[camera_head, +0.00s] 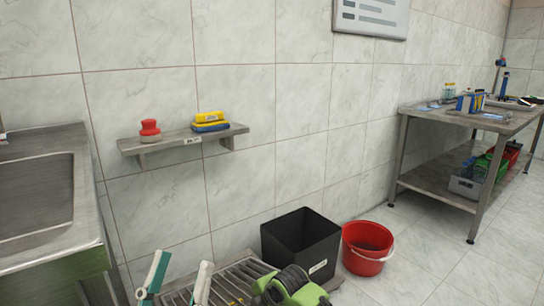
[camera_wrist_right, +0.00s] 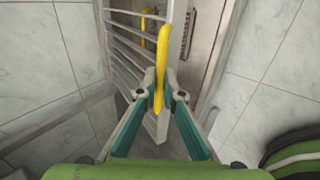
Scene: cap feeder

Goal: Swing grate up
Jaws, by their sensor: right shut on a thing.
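The grate (camera_head: 238,279) is a grey metal frame with parallel bars, low at the bottom edge of the head view. It also shows in the right wrist view (camera_wrist_right: 127,42), with its bars on the left and a pale frame edge beside them. A yellow handle (camera_wrist_right: 163,50) stands out from the grate. My right gripper (camera_wrist_right: 160,84) is shut on this handle. My left gripper (camera_head: 184,258) is open and empty, with its fingers spread at the grate's left end. The grate's lower part is cut off in the head view, and its exact tilt is hard to tell.
A black bin (camera_head: 300,243) and a red bucket (camera_head: 367,247) stand just behind the grate. A wall shelf (camera_head: 185,137) holds a red-topped item and sponges. A metal sink (camera_head: 50,245) is at left, a steel table (camera_head: 460,119) at right. Floor at lower right is clear.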

